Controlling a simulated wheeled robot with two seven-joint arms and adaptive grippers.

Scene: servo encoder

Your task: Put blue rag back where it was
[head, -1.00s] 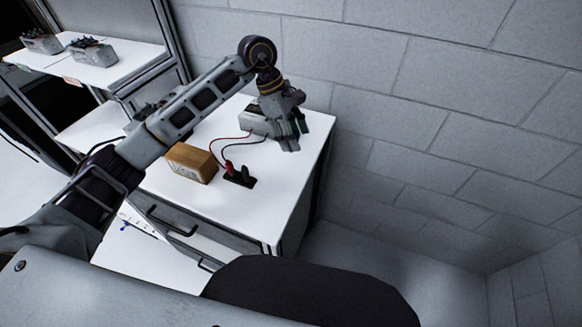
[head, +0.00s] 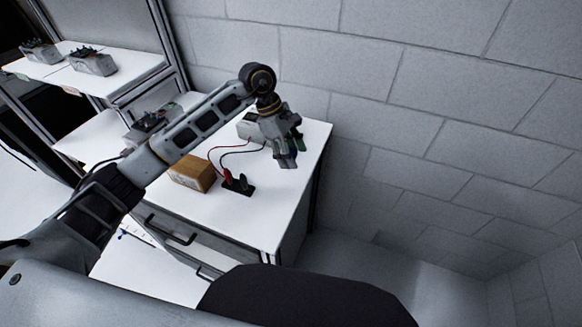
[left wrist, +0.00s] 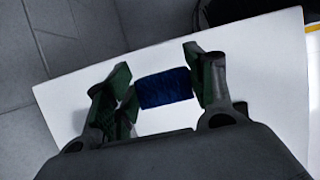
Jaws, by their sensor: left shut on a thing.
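The blue rag (left wrist: 165,88) is a small dark blue cloth between the two fingers of my left gripper in the left wrist view. My left gripper (head: 288,161) is shut on it, over the right part of the white table (head: 225,215) in the head view. The rag is hidden behind the fingers in the head view. I cannot tell whether it touches the tabletop. My right gripper is not in view.
A brown box (head: 192,173) and a black socket block (head: 238,185) with red and black leads stand left of the gripper. A grey device (head: 249,127) is behind it. A block wall (head: 450,100) closes the right side. The front right tabletop is clear.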

